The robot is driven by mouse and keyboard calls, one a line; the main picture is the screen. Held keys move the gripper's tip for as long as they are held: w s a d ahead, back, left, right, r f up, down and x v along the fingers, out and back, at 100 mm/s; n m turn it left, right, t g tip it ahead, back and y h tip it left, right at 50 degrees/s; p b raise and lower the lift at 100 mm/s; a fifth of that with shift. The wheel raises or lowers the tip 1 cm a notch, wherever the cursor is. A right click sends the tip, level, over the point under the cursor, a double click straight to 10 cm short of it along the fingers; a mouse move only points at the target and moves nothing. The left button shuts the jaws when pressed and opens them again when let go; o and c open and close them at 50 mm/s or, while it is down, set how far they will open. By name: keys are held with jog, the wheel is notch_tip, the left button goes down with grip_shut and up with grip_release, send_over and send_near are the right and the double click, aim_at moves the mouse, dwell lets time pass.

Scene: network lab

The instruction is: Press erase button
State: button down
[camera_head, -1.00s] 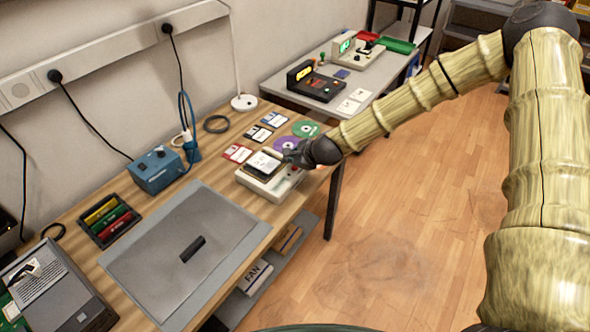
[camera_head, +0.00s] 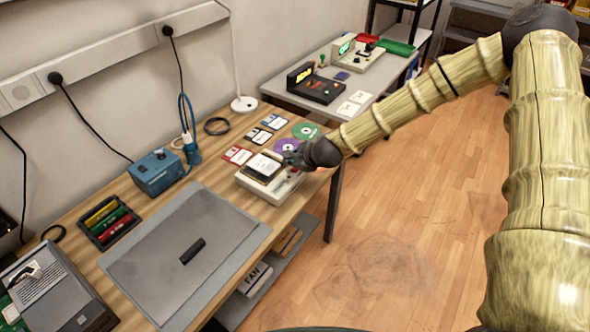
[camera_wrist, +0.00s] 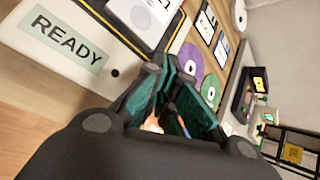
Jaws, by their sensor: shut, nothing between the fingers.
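A beige device (camera_head: 268,193) with a black-edged drive bearing a white label (camera_head: 264,165) on top sits at the right end of the wooden bench. The same device (camera_wrist: 112,52) shows at the upper left in the wrist view, with a green "READY" label (camera_wrist: 66,44) and a small black dot. My gripper (camera_head: 288,159) is shut and empty, low over the device's right side; contact cannot be told. In the wrist view, my gripper (camera_wrist: 170,100) shows teal finger pads. A small orange-white patch shows between its finger links. The erase button cannot be made out; the gripper may hide it.
Purple disc (camera_head: 287,145), green disc (camera_head: 306,130) and several floppy disks (camera_head: 259,134) lie behind the device. A grey mat (camera_head: 165,245) with a black piece lies left. A blue box (camera_head: 156,172) stands at the wall. A second table (camera_head: 385,82) holds other devices.

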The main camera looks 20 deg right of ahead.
aim_at(292, 170)
jog(key=shift+f, duration=0.15)
jog(key=shift+f+b, duration=0.3)
jog(key=shift+b, duration=0.15)
jog(key=shift+f+b, duration=0.35)
dwell(0.9)
jog(key=shift+r, duration=0.1)
jog(key=shift+r+p, duration=0.45)
jog(key=shift+r, duration=0.25)
jog(key=shift+r+p, duration=1.55)
jog(key=shift+r, duration=0.95)
